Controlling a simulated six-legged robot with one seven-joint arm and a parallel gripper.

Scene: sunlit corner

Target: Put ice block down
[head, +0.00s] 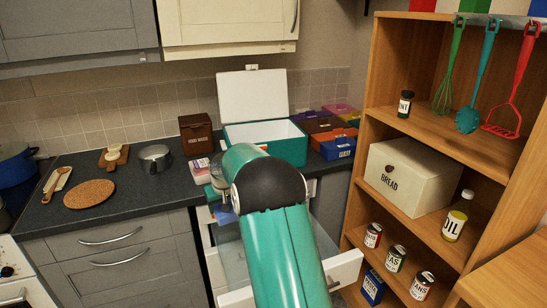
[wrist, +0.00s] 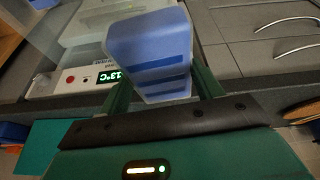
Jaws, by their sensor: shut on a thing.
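In the wrist view, my gripper (wrist: 162,92) is shut on the ice block (wrist: 150,45), a blue block with darker bands across its near end. It sits between the two green fingers and is tilted in the picture. In the head view, my arm covers most of the area around the gripper. A small blue patch (head: 225,215) shows just left of the arm, over the open drawer; I cannot tell for sure that it is the block. What lies directly beneath the block is hidden.
A teal cool box (head: 240,131) with its white lid (head: 252,95) open stands on the dark counter (head: 130,190). A pale drawer (head: 345,268) is pulled out below. The wrist view shows a white panel (wrist: 72,80) reading 13°C. A wooden shelf (head: 440,120) stands right.

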